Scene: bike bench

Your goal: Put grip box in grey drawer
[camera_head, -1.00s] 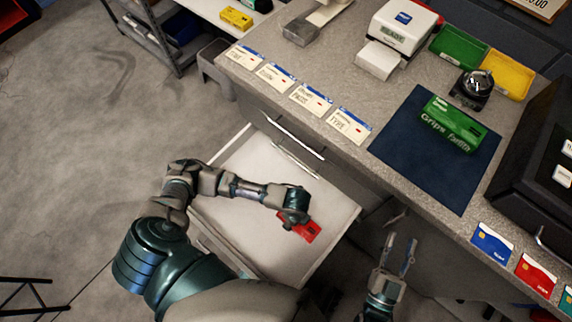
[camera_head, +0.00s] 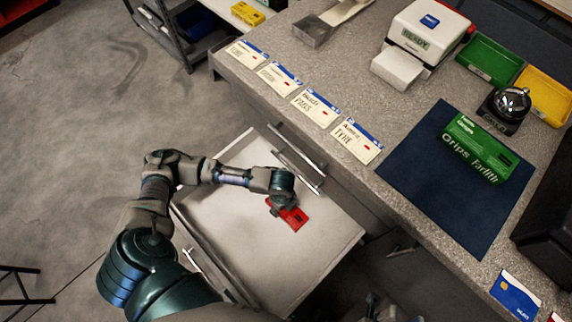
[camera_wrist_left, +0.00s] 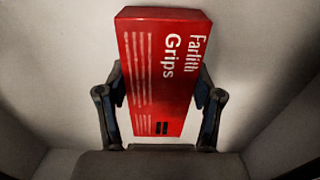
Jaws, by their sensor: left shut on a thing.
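A red grip box (camera_head: 292,216) is in my left gripper (camera_head: 282,205), over the inside of the open drawer (camera_head: 245,245). In the left wrist view the red box (camera_wrist_left: 163,70) reads "Farlith Grips" and sits between the two fingers of the left gripper (camera_wrist_left: 160,100). The pale drawer floor (camera_wrist_left: 245,60) lies behind it; I cannot tell whether the box touches it. A green grip box (camera_head: 478,149) lies on the dark blue mat (camera_head: 430,185) on the counter. My right gripper (camera_head: 383,306) shows only partly at the bottom edge.
The counter (camera_head: 335,65) runs along the drawer's upper right side. On it are several labelled cards (camera_head: 315,107), a white card machine (camera_head: 425,35), a green tray (camera_head: 488,60), a yellow tray (camera_head: 545,95) and a bell (camera_head: 508,103). The drawer floor around the box is clear.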

